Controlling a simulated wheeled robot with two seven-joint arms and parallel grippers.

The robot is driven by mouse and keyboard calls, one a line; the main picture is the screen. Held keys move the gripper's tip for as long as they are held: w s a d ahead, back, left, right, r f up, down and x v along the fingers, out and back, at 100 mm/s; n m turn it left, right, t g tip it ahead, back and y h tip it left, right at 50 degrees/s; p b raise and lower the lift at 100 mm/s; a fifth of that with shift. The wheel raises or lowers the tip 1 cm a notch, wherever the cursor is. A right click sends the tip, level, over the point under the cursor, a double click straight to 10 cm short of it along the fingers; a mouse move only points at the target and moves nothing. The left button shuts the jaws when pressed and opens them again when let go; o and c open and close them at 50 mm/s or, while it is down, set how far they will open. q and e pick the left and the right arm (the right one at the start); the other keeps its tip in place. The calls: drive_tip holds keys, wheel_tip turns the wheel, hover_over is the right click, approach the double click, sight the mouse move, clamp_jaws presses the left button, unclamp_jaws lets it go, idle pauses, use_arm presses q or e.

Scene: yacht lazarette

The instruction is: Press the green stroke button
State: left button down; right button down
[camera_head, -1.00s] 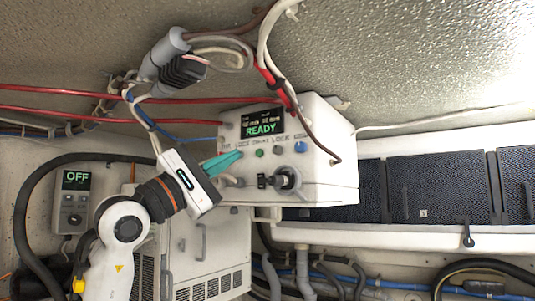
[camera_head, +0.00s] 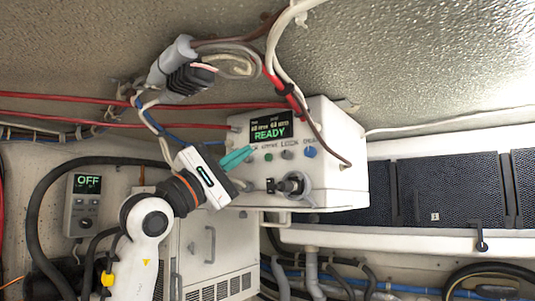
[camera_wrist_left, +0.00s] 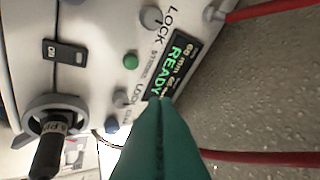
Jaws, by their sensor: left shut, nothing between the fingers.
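The green stroke button (camera_head: 269,157) is a small round button on the front of a white control box, below its display (camera_head: 270,131) reading READY. It also shows in the left wrist view (camera_wrist_left: 131,61), uncovered, above and left of my fingertips. My left gripper (camera_head: 252,149) has teal fingers, shut and empty, with tips just left of and slightly above the button in the head view. In the left wrist view my left gripper (camera_wrist_left: 160,101) has its tips over the display's lower end. I cannot tell whether they touch the panel. My right gripper is not in view.
A grey knob (camera_head: 287,154) and a blue knob (camera_head: 310,152) sit right of the button. A key-like rotary fitting (camera_head: 292,185) juts out below. A rocker switch (camera_wrist_left: 65,53) shows in the wrist view. Red cables and hoses (camera_head: 290,97) hang close above the box.

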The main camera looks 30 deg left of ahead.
sight(268, 157)
use_arm(q)
drive_tip(key=shift+w+d+p, duration=0.15)
drive_tip(key=shift+w+p, duration=0.55)
drive_tip(key=shift+w, duration=1.55)
drive_tip(key=shift+w, duration=0.15)
drive_tip(key=shift+w+d, duration=0.1)
drive_tip(key=shift+w, duration=0.2)
drive_tip(key=shift+w+p, duration=0.35)
drive_tip(key=shift+p, duration=0.1)
idle(0.7)
idle(0.3)
drive_tip(key=shift+s+b, duration=0.45)
drive_tip(key=shift+s, duration=0.3)
